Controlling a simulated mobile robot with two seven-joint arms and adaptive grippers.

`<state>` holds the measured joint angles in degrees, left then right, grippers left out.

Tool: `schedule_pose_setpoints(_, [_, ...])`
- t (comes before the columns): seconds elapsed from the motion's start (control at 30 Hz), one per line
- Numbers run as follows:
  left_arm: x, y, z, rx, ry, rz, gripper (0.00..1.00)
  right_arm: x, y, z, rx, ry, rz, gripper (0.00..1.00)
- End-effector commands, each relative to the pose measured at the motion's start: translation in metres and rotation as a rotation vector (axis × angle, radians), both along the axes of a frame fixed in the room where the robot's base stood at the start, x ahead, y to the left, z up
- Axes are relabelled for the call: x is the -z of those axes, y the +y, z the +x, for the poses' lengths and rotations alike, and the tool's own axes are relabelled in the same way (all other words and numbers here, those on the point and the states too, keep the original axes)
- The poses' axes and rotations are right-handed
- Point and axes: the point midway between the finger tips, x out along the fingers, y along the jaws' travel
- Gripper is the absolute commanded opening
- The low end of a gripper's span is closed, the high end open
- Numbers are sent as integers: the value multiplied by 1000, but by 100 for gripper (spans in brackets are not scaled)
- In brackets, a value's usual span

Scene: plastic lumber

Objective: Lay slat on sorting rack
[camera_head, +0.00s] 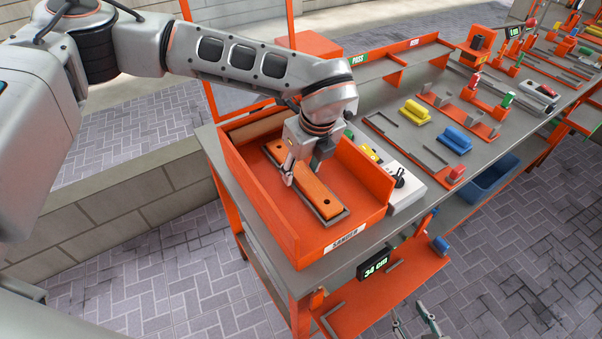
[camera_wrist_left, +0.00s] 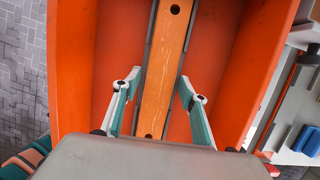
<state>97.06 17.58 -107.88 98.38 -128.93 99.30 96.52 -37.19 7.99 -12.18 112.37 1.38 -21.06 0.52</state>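An orange slat (camera_head: 318,201) with dark holes lies in an orange tray (camera_head: 265,213) at the near left end of the bench, on a grey strip. The slat also shows in the left wrist view (camera_wrist_left: 165,65), running lengthwise. My left gripper (camera_head: 300,172) is low over the slat in the tray. In the left wrist view its two fingers (camera_wrist_left: 158,82) are apart, one on each side of the slat; contact is not clear. An orange rack with PASS and a second label (camera_head: 397,62) stands along the back of the bench. My right gripper (camera_head: 412,311) is open and empty at the bottom edge.
Yellow and blue blocks (camera_head: 455,141) and orange fixtures (camera_head: 480,112) stand on the grey bench right of the tray. A white device (camera_head: 400,183) sits against the tray's right side. A display reading 34 cm (camera_head: 375,263) hangs at the front edge. The tray's walls surround my left gripper.

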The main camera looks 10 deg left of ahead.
Motion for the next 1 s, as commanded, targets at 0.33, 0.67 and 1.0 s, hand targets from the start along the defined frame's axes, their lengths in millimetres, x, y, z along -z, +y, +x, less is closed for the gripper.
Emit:
schedule_pose_setpoints(0.33, [-1, 0, 0, 0, -1, -1, 4, 0, 0, 0, 0, 0, 0, 40])
schedule_pose_setpoints(0.67, [-16, 0, 1, -1, -2, -1, 4, 2, 0, 0, 0, 0, 0, 40])
schedule_pose_setpoints(1.0, [-84, 0, 2, -1, -7, -3, 4, 9, 0, -1, 1, 1, 0, 40])
